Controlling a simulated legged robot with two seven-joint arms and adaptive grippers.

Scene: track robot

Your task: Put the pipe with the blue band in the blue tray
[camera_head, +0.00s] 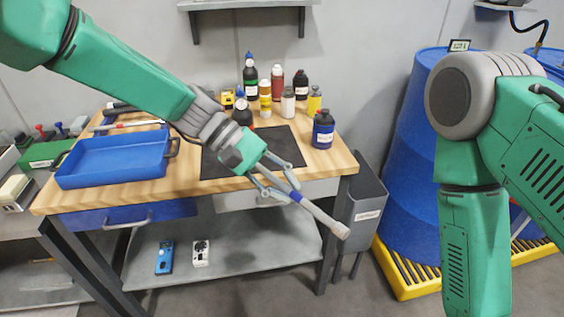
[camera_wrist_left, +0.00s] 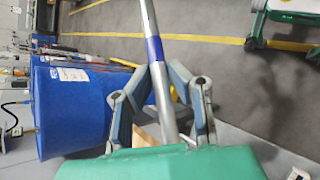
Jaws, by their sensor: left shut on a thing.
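The pipe with the blue band (camera_head: 319,212) is a thin grey tube held by my left gripper (camera_head: 277,188). It points down and to the right, past the table's front edge. In the left wrist view the pipe (camera_wrist_left: 160,75) runs up between the fingers of the left gripper (camera_wrist_left: 158,92), with the blue band just beyond the fingertips. The blue tray (camera_head: 115,160) sits on the left side of the wooden table and looks empty. My right arm shows at the right, but its gripper is out of view.
Several bottles (camera_head: 265,90) stand at the table's back, and a dark blue bottle (camera_head: 323,130) is at its right. A black mat (camera_head: 285,146) lies mid-table. A grey bin (camera_head: 366,205) and blue barrels (camera_head: 410,150) stand to the right.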

